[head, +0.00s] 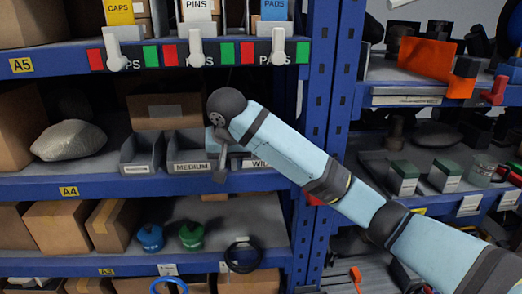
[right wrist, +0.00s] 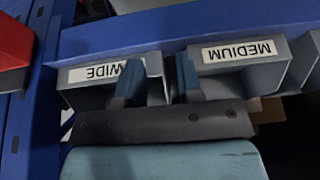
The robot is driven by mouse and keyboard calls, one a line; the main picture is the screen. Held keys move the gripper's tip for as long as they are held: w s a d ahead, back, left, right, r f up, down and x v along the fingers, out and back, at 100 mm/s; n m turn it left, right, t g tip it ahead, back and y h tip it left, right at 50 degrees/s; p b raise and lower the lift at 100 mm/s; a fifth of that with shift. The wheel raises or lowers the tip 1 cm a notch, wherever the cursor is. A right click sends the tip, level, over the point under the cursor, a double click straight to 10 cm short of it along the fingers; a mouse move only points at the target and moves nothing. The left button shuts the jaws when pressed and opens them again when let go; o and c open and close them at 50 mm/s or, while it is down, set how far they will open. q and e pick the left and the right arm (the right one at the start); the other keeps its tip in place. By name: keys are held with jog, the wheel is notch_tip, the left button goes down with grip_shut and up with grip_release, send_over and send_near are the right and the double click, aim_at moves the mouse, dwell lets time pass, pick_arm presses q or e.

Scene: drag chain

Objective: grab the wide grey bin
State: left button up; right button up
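The wide grey bin (head: 260,163) stands on the middle shelf, its label partly hidden behind my right arm in the head view. In the right wrist view the wide bin (right wrist: 92,74) appears upside down at left. My right gripper (head: 220,168) is in front of the bins, near the gap between the wide and medium ones. In the right wrist view my right gripper (right wrist: 158,78) has its fingers apart. One finger overlaps the WIDE label and the other is near the MEDIUM bin, with the wide bin's side edge between them. Contact cannot be told. My left gripper is not in view.
The medium grey bin (head: 190,168) stands left of the wide one, with another small grey bin (head: 138,158) farther left. A blue upright (head: 317,100) rises to the right. The blue shelf edge (head: 100,187) runs below the bins.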

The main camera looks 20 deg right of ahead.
jog(key=w, duration=0.2)
jog(key=w+d+b, duration=0.1)
jog(key=w, duration=0.1)
jog(key=w+d+r, duration=0.1)
jog(key=w, duration=0.2)
jog(key=shift+w+d, duration=0.2)
jog(key=shift+w, duration=0.15)
jog(key=w, duration=0.1)
jog(key=w+d+p, duration=0.1)
jog(key=w, duration=0.1)
jog(key=w+p, duration=0.1)
jog(key=shift+w+d+f, duration=0.15)
jog(key=shift+f, duration=0.1)
jog(key=shift+w+f, duration=0.1)
jog(key=shift+f, duration=0.25)
jog(key=c, duration=0.5)
grip_shut()
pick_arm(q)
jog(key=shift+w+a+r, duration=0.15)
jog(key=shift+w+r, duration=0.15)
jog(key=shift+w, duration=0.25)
